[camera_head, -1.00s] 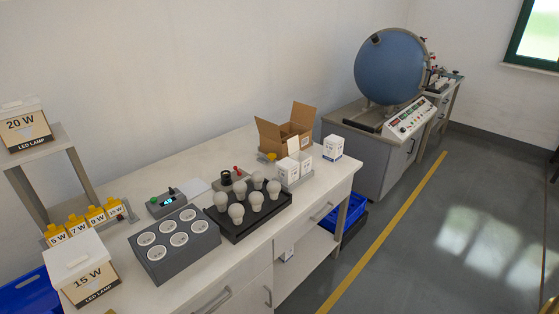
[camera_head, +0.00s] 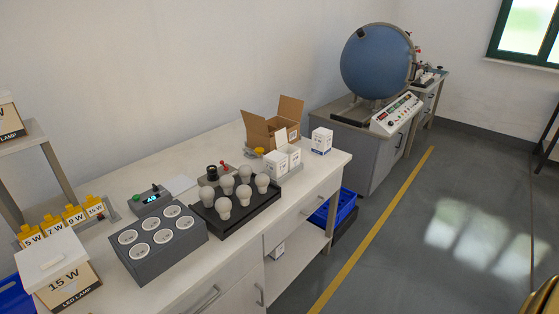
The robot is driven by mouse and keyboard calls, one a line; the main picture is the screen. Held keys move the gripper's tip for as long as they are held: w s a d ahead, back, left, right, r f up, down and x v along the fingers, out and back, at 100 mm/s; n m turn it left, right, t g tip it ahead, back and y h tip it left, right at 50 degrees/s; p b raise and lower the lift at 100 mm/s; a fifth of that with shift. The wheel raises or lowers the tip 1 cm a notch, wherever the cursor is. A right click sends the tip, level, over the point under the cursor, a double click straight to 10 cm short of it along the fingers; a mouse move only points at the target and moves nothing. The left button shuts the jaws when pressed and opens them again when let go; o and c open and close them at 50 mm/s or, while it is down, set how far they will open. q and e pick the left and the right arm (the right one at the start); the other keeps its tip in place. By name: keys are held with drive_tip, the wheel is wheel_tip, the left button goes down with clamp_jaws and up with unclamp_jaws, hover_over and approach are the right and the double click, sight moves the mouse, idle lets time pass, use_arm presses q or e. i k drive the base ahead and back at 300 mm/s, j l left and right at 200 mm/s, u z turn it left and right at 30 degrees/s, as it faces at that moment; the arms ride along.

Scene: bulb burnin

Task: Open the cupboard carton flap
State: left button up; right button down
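Which box is the cupboard carton I cannot tell for sure. On the benchtop, an open brown cardboard box (camera_head: 272,125) stands at the far end with flaps raised. Neither of my grippers is in view.
The workbench (camera_head: 233,143) bears a black tray of bulbs (camera_head: 237,220), a grey socket block (camera_head: 153,255), white cartons (camera_head: 282,160) and a 15 W box (camera_head: 58,268). A blue crate (camera_head: 346,208) sits beneath. The floor (camera_head: 420,250) at right is clear.

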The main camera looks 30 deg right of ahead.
sight(275, 156)
drive_tip(key=i+l, duration=0.1)
drive_tip(key=l, duration=0.3)
drive_tip(key=i+l, duration=0.1)
drive_tip(key=l, duration=0.25)
drive_tip(key=i+l, duration=0.15)
drive_tip(key=l, duration=0.25)
drive_tip(key=i+l, duration=0.1)
drive_tip(key=l, duration=0.3)
drive_tip(key=i+l, duration=0.1)
drive_tip(key=l, duration=0.25)
